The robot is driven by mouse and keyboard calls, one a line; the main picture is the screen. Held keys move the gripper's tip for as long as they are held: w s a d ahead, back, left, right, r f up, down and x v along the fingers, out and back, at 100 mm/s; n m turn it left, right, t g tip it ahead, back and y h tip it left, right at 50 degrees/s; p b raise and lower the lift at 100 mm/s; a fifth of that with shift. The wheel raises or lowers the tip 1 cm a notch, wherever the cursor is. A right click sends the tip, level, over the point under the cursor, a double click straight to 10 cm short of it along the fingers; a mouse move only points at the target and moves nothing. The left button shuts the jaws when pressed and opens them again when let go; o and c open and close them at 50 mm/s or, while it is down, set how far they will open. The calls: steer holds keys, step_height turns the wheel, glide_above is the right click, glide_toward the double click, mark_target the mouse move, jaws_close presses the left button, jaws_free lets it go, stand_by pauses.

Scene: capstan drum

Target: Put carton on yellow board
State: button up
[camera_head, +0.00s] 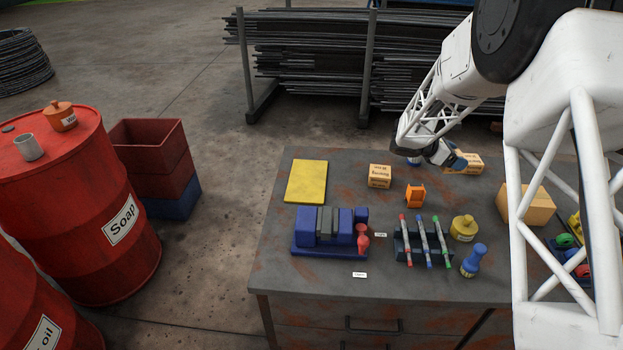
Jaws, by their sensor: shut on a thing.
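The yellow board (306,181) lies flat at the back left of the grey workbench, with nothing on it. My gripper (456,161) is at the back of the bench, right of the board, and is shut on a small labelled tan carton (470,163). My gripper hides the carton's left side. I cannot tell whether this carton touches the bench. A second small labelled carton (380,176) stands on the bench between the board and my gripper. A larger plain brown box (526,204) stands further right, partly behind my arm.
An orange object (415,195) sits before the second carton. A blue device (330,230), a rack of pens (422,242), a yellow pot (463,228) and a blue bottle (474,260) stand nearer the front. Bench space between board and second carton is clear.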

steer(key=s+a+r+n+t+y, duration=0.1)
steer(key=a+n+t+y, duration=0.2)
steer(key=a, duration=4.2)
steer(key=n+t, duration=0.4)
steer(key=shift+s+t+y, duration=0.3)
steer(key=shift+s+t, duration=0.05)
steer(key=shift+t, duration=0.05)
glide_above(308, 184)
steer(key=shift+s+f, duration=0.15)
steer(key=shift+f, duration=2.9)
steer(key=shift+f, duration=1.9)
steer(key=shift+f, duration=0.15)
